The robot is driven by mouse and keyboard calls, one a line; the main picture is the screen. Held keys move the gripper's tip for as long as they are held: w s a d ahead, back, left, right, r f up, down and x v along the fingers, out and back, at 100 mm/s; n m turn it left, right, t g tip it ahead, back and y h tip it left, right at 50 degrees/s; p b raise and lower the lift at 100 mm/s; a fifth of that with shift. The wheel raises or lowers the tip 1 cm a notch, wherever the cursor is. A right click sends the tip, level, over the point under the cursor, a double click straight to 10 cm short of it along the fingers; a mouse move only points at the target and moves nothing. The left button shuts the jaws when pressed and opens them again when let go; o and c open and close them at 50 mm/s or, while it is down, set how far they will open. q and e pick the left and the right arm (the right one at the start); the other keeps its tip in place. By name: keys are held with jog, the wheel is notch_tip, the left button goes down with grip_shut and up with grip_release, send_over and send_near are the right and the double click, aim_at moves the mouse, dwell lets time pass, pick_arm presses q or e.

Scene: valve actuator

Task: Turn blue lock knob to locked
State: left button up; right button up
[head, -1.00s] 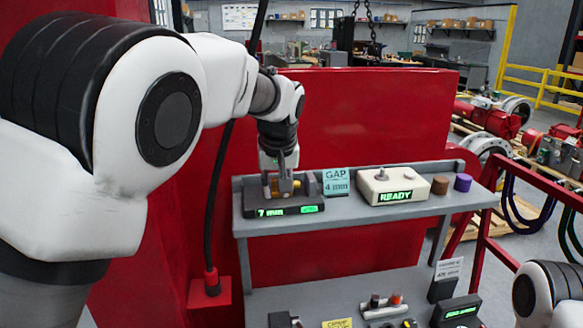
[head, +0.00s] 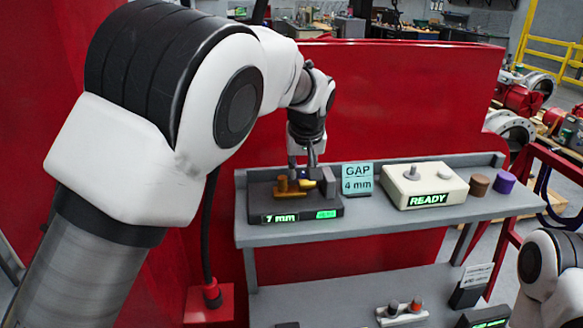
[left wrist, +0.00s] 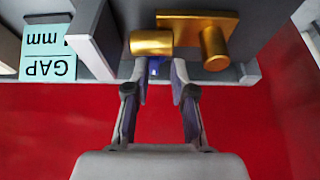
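The blue lock knob (left wrist: 154,66) is a small blue piece beside the brass cylinder in the left wrist view, partly hidden. It lies between my left gripper's fingertips (left wrist: 158,80), which stand apart with a gap on either side of it. In the head view, my left gripper (head: 303,166) points down at the back of the dark gauge fixture (head: 262,205), behind its brass parts (head: 285,187). The fixture display reads 7 mm. My right gripper is out of view; only part of that arm shows at the lower right.
A teal GAP 4 mm card (head: 357,178) stands right of the fixture. A cream READY box (head: 428,186), a brown cylinder (head: 478,184) and a purple cylinder (head: 504,182) share the grey shelf (head: 365,227). A red wall (head: 420,95) rises behind.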

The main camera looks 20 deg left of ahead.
pick_arm(q)
jog(key=shift+w+f, duration=0.45)
jog(key=shift+f, duration=0.15)
jog(key=shift+w+d+f, duration=0.1)
jog(key=shift+w+f, duration=0.1)
jog(key=shift+w, duration=0.15)
jog(key=shift+s+d+r, duration=0.1)
jog(key=shift+s, duration=0.05)
grip_shut()
